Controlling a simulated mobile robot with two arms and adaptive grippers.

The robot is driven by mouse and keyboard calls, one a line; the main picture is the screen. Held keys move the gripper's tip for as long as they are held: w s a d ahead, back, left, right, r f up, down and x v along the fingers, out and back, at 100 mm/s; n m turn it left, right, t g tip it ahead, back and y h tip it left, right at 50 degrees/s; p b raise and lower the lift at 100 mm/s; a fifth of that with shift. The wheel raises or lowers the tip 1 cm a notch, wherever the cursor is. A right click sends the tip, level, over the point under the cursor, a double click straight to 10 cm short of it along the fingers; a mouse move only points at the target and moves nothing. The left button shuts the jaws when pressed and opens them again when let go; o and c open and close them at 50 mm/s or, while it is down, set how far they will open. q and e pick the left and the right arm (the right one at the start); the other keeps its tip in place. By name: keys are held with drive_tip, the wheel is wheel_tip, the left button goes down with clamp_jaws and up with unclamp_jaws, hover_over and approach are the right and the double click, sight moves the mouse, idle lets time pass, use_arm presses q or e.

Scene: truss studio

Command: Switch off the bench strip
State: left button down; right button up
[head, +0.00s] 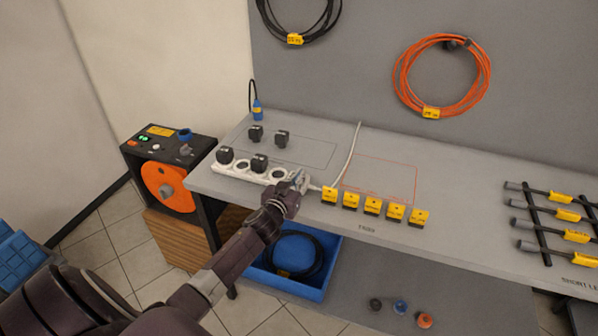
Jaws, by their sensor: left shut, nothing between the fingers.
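The bench strip (238,170) is a long white power strip lying near the front left of the grey bench. Two black plugs sit in its sockets, one at its left end (225,155) and one near the middle (259,162). A white cable (348,155) runs from the strip's right side toward the back of the bench. My left gripper (299,179) is shut and empty at the strip's right end. It covers that end, so the switch is hidden, and I cannot tell whether the fingers touch it. My right gripper is out of view.
Several yellow-labelled blocks (371,206) line the bench's front edge just right of the gripper. Two loose black plugs (282,138) lie behind the strip. A black box with an orange reel (167,186) stands left. Labelled rods (555,213) lie far right.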

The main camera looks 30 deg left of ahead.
use_arm(q)
drive_tip(key=shift+w+r+p, duration=0.1)
drive_tip(key=shift+r+p, duration=0.4)
drive_tip(key=shift+p, duration=0.05)
drive_tip(key=r+p, duration=0.1)
drive_tip(key=r, duration=0.1)
drive_tip(key=r+p, duration=0.1)
drive_tip(key=p, duration=0.1)
drive_tip(key=shift+w+a+r, duration=0.1)
drive_tip(key=shift+w+r, duration=0.1)
drive_tip(key=shift+r, duration=0.15)
drive_tip(key=shift+s+d+f+b, duration=0.1)
drive_tip(key=shift+s+f+b, duration=0.1)
drive_tip(key=shift+s, duration=0.2)
drive_tip(key=shift+s+d+f+b, duration=0.1)
drive_tip(key=shift+s+b, duration=0.05)
drive_tip(key=shift+s, duration=0.25)
drive_tip(key=r+b+v, duration=0.1)
drive_tip(key=v, duration=0.7)
drive_tip(key=shift+r, duration=0.4)
